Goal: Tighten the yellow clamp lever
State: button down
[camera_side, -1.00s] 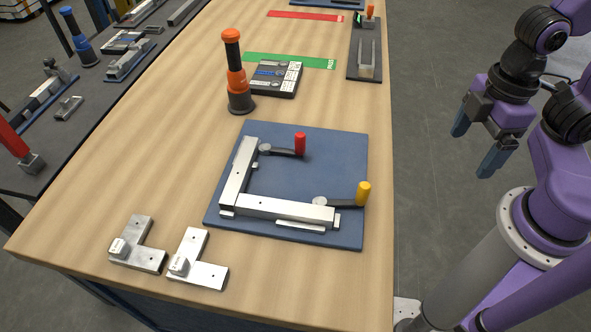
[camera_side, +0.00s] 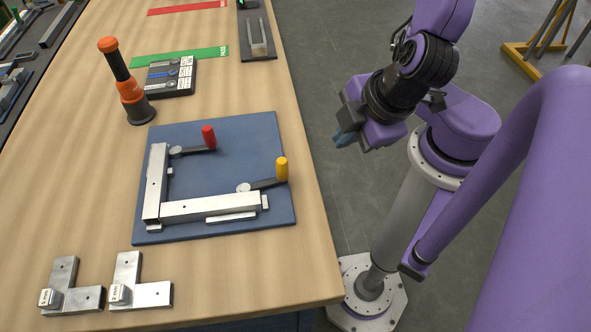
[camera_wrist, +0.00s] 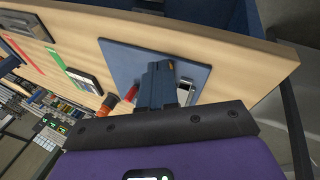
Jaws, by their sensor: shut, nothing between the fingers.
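The yellow clamp lever (camera_side: 282,169) is at the right end of the lower bar of an L-shaped metal frame (camera_side: 210,207) on a blue plate (camera_side: 225,132). Its yellow handle stands upright on a dark arm reaching right from a round pivot. A second clamp lever, red (camera_side: 209,137), sits further back. My gripper (camera_side: 343,138) is shut and empty, off the table's right edge, to the right of the yellow lever and apart from it. In the wrist view my shut fingers (camera_wrist: 157,85) cover part of the plate, and I cannot make out the yellow handle clearly.
An orange and black upright tool (camera_side: 130,92) and a dark box (camera_side: 171,77) stand behind the plate. Green (camera_side: 180,57) and red strips lie further back.

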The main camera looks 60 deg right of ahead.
jog(key=s+a+t+y, duration=0.2)
jog(key=s+a+y, duration=0.15)
jog(key=a, duration=0.25)
jog(key=shift+h, duration=0.45)
jog(key=x, duration=1)
jog(key=shift+a, duration=0.15)
jog(key=shift+w+d+r, duration=0.1)
jog(key=shift+w+d, duration=0.2)
jog(key=shift+w, duration=0.2)
jog(key=shift+w+d, duration=0.25)
jog(key=shift+w, duration=0.25)
jog(key=shift+w+d, duration=0.3)
jog(key=shift+w, duration=0.4)
